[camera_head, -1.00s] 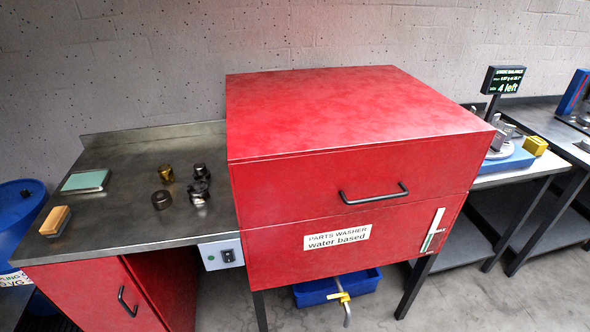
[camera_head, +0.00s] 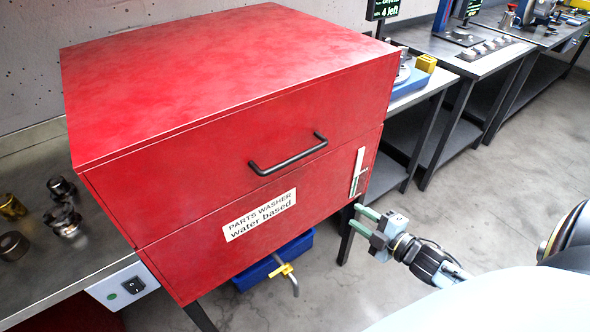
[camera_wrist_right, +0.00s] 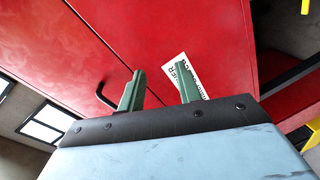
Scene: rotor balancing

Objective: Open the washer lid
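The red parts washer (camera_head: 190,230) stands in the middle of the head view. Its red lid (camera_head: 220,70) is down, with a thin seam between lid and body. A black bar handle (camera_head: 288,154) is on the lid's front. My right gripper (camera_head: 362,218) is in front of the washer's lower right front, below and right of the handle. Its two green fingers are apart with nothing between them. In the right wrist view, the open fingers (camera_wrist_right: 160,90) point toward the red front, and the handle (camera_wrist_right: 105,90) shows left of them. My left gripper is out of view.
A metal bench with several dark and brass parts (camera_head: 62,205) is at the left. A switch box (camera_head: 122,287) hangs below its edge. A blue bin (camera_head: 275,262) sits under the washer. Benches with equipment (camera_head: 465,45) run to the right. The floor in front is clear.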

